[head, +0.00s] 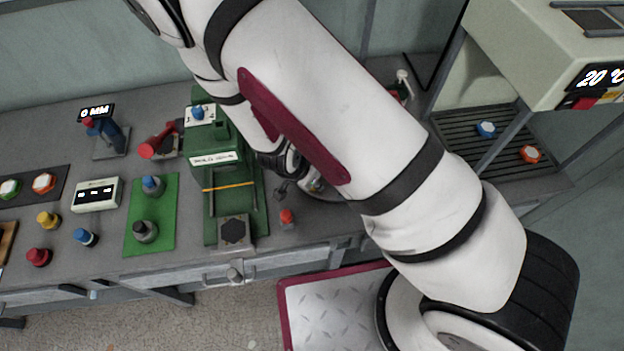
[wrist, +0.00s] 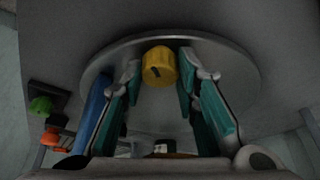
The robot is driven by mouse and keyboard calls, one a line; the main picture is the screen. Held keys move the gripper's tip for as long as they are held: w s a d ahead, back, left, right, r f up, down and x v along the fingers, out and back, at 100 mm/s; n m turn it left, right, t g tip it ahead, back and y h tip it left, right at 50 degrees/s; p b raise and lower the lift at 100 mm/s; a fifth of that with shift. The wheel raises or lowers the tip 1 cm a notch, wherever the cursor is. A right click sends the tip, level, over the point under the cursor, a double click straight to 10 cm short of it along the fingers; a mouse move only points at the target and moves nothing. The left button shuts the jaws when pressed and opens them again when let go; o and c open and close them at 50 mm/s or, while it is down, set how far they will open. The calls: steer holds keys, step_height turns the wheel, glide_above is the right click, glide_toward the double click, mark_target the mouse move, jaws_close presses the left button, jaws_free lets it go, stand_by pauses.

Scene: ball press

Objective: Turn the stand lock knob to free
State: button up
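A yellow knob (wrist: 158,66) with a short dark mark on its face sits at the edge of a round grey metal disc (wrist: 230,72) in the wrist view; I take it as the stand lock knob. My gripper (wrist: 160,74) is open, with its teal-padded fingers on either side of the knob. A narrow gap seems to show at each side; contact cannot be told. In the head view my gripper (head: 297,188) is low over the bench beside the green press, and my arm hides the knob and most of the stand.
A green press (head: 222,175) stands just left of my gripper, and a small red-topped piece (head: 287,216) stands in front. In the wrist view a blue part (wrist: 92,112) lies close to the left finger. An oven-like machine (head: 545,55) is at the right.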

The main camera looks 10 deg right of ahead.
jaws_close()
steer(key=shift+s+p, duration=0.15)
steer(key=shift+p, duration=0.25)
steer(key=shift+s+d+r+n+t+y+p, duration=0.1)
steer(key=shift+n+t+y+p, duration=0.2)
steer(key=shift+n+p, duration=0.75)
steer(key=shift+n+t+y+p, duration=0.3)
steer(key=shift+n+y+p, duration=0.2)
steer(key=shift+n+p, duration=1)
steer(key=shift+n, duration=0.45)
steer(key=o, duration=0.9)
jaws_free()
